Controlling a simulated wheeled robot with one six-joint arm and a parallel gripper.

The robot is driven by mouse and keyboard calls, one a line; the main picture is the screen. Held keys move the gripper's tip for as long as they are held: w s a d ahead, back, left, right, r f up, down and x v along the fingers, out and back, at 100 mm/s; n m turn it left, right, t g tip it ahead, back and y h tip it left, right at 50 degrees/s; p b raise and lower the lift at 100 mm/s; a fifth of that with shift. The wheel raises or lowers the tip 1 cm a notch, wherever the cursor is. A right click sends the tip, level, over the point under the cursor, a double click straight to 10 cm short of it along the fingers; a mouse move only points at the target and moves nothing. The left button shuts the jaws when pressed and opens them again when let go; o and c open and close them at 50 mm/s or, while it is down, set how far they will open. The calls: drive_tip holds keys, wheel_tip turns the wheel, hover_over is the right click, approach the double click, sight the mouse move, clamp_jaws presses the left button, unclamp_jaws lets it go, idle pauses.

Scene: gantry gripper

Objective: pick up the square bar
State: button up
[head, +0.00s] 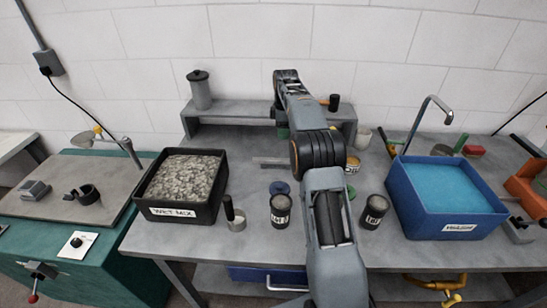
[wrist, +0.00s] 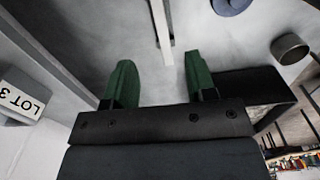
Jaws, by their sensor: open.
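The square bar (head: 270,161) lies on the grey bench, a light grey strip left of my arm; its right part may be hidden by the arm. In the wrist view the bar (wrist: 161,28) runs down from the top edge, its near end between and just beyond my fingertips. My gripper (wrist: 159,64) is open, with green fingers on either side of the bar's line and a gap to each. I cannot tell how high the fingers are above the bench. In the head view the gripper is mostly hidden behind my arm.
A black tray of grey pebbles (head: 153,212) stands left, a blue bin (head: 399,200) right. A raised shelf (head: 230,108) runs along the back. A LOT 3 box (wrist: 22,97) shows in the wrist view.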

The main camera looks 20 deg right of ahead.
hover_over(284, 159)
wheel_tip(284, 159, down, 8)
drive_tip(key=shift+w+a+r, duration=0.1)
drive_tip(key=shift+f+p, duration=0.6)
drive_tip(key=shift+f, duration=2.6)
drive_tip(key=shift+c, duration=0.4)
clamp_jaws()
